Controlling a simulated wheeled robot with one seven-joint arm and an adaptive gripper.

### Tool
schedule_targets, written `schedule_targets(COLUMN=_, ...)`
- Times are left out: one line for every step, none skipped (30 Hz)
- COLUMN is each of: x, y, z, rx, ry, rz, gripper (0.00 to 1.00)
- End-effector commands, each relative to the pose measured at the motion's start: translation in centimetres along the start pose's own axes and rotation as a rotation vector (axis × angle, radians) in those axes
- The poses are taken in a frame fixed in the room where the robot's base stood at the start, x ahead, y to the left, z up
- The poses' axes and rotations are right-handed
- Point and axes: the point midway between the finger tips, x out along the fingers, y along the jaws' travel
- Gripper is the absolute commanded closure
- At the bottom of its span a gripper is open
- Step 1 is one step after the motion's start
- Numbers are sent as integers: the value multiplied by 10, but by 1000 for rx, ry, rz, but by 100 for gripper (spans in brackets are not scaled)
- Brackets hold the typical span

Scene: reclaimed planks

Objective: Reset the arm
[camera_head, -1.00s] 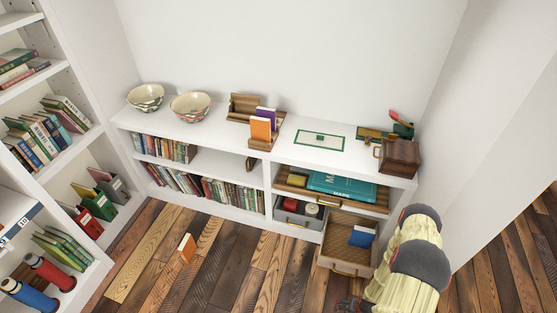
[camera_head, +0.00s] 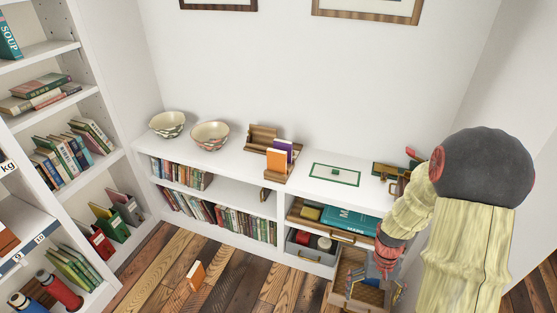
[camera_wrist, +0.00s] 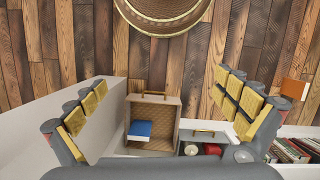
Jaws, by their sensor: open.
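My gripper (camera_head: 374,294) is open with nothing between its fingers. In the head view it hangs in front of the open drawer (camera_head: 342,298) at the lower right of the shelf unit and partly hides it. In the wrist view the padded fingers of my gripper (camera_wrist: 160,80) are spread wide at both sides. The open drawer (camera_wrist: 166,100) lies beyond them, with a blue book (camera_wrist: 141,129) inside. My arm bends down from the right side of the head view.
The low white shelf (camera_head: 230,165) carries two bowls, a wooden holder with an orange book (camera_head: 276,160), and a green-edged sheet (camera_head: 335,174). An orange book (camera_head: 196,275) stands on the floor. A tall bookcase (camera_head: 75,130) stands left and a wall right. Floor ahead is mostly clear.

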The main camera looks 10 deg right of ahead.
Motion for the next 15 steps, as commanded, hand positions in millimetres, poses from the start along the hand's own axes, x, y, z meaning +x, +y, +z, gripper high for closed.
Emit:
schedule_targets(x=-23, y=-8, z=8, rx=-14, ry=15, rz=4, gripper=0)
schedule_targets(x=-35, y=-12, z=14, rx=-21, ry=19, rz=5, gripper=0)
schedule_targets(x=-50, y=-17, z=22, rx=-31, ry=25, rz=7, gripper=0)
schedule_targets(x=-61, y=-21, z=28, rx=-39, ry=32, rz=9, gripper=0)
schedule_targets(x=-72, y=-25, z=34, rx=-47, ry=39, rz=10, gripper=0)
schedule_targets(x=-86, y=-30, z=42, rx=-58, ry=49, rz=11, gripper=0)
schedule_targets(x=-95, y=-34, z=49, rx=-67, ry=57, rz=12, gripper=0)
schedule_targets(x=-105, y=-38, z=55, rx=-75, ry=67, rz=13, gripper=0)
schedule_targets(x=-118, y=-43, z=64, rx=-87, ry=81, rz=13, gripper=0)
schedule_targets(x=-126, y=-46, z=70, rx=-96, ry=92, rz=13, gripper=0)
schedule_targets(x=-135, y=-50, z=76, rx=-105, ry=105, rz=13, gripper=0)
schedule_targets(x=-147, y=-55, z=85, rx=-118, ry=123, rz=13, gripper=0)
schedule_targets(x=-155, y=-58, z=91, rx=-128, ry=139, rz=12, gripper=0)
schedule_targets(x=-163, y=-61, z=97, rx=-138, ry=154, rz=12, gripper=0)
schedule_targets(x=-173, y=-66, z=105, rx=-153, ry=178, rz=10, gripper=0)
